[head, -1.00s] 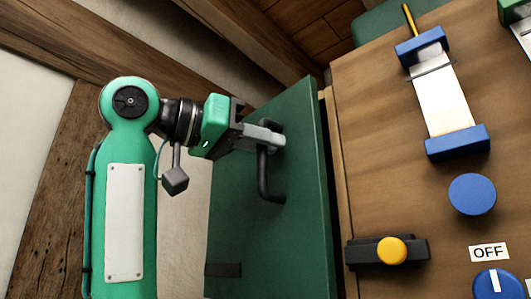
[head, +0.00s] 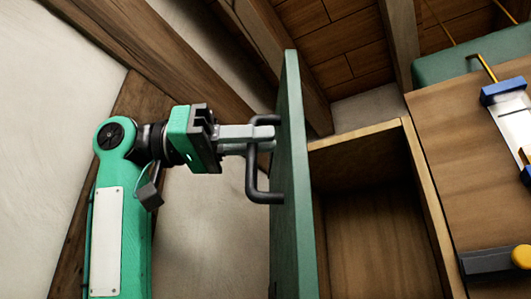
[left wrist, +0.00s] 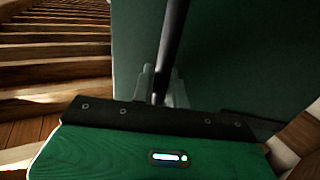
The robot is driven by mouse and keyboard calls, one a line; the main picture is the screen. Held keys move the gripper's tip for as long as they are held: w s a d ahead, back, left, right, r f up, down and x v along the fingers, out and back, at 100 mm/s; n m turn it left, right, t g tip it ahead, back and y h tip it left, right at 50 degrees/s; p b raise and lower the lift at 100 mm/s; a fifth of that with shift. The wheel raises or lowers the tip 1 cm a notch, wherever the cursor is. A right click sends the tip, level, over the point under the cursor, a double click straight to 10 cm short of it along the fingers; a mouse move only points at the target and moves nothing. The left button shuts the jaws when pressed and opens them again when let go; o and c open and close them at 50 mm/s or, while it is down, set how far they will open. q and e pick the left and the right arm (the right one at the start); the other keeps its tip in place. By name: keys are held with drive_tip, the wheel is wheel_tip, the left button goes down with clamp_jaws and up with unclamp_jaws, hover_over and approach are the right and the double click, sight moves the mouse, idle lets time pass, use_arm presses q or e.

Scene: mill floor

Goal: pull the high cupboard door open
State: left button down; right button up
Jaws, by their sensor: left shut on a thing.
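The cupboard door (head: 294,190) is a green panel seen nearly edge-on in the head view. It stands swung out from the wooden cupboard (head: 432,190), whose inside shows behind it. A dark bar handle (head: 254,178) sticks out from the door's face on the left. My left gripper (head: 262,135) is shut on the handle near its upper end. In the left wrist view the handle (left wrist: 172,45) runs up from between the fingers (left wrist: 162,86), with the green door (left wrist: 235,55) behind. My right gripper is in neither view.
The cupboard's visible inside (head: 370,225) looks empty. Right of the opening, a wooden panel carries a dark latch with a yellow knob (head: 522,257) and a blue-and-white fitting (head: 505,95). A timber beam (head: 170,60) and pale wall lie behind my left arm.

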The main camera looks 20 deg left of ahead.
use_arm(q)
drive_tip(key=shift+a, duration=0.4)
drive_tip(key=shift+s+a, duration=0.1)
drive_tip(key=shift+a, duration=0.45)
drive_tip(key=c, duration=1.5)
unclamp_jaws()
drive_tip(key=shift+d, duration=0.1)
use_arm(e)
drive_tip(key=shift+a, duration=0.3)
use_arm(q)
drive_tip(key=shift+r, duration=0.1)
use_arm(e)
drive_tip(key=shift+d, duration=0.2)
